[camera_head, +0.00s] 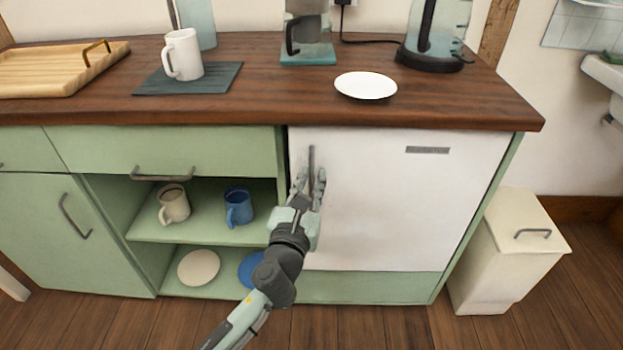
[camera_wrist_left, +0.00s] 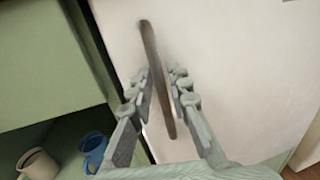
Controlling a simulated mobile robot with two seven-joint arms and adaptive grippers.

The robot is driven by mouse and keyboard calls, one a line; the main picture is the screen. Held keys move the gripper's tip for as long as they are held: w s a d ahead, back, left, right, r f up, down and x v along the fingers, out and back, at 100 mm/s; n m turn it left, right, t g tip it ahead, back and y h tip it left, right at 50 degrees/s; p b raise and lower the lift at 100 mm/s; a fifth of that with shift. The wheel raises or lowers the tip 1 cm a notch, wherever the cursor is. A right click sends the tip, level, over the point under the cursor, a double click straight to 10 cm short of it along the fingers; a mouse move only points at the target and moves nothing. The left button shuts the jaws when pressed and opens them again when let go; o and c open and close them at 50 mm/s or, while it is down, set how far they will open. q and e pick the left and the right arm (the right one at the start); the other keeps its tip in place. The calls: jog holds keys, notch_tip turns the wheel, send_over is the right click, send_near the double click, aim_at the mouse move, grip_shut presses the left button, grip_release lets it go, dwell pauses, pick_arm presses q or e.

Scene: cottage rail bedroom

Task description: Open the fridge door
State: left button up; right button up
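The white fridge door (camera_head: 400,200) is closed under the counter, flush with the green cabinet. Its dark vertical handle (camera_head: 311,165) is near the door's left edge; the handle also shows in the left wrist view (camera_wrist_left: 152,60). My left gripper (camera_head: 310,182) is at the lower part of the handle. In the left wrist view my left gripper (camera_wrist_left: 163,82) is open, its two fingers on either side of the handle, with visible gaps. I cannot tell from the pictures whether either finger touches it. My right gripper is not in view.
Open shelves left of the fridge hold a cream mug (camera_head: 174,204), a blue mug (camera_head: 238,207) and plates. A cream bin (camera_head: 505,255) stands right of the fridge. The wooden counter (camera_head: 290,100) overhangs the door. Bare floor lies in front.

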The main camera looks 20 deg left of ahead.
pick_arm(q)
grip_shut()
dwell(0.5)
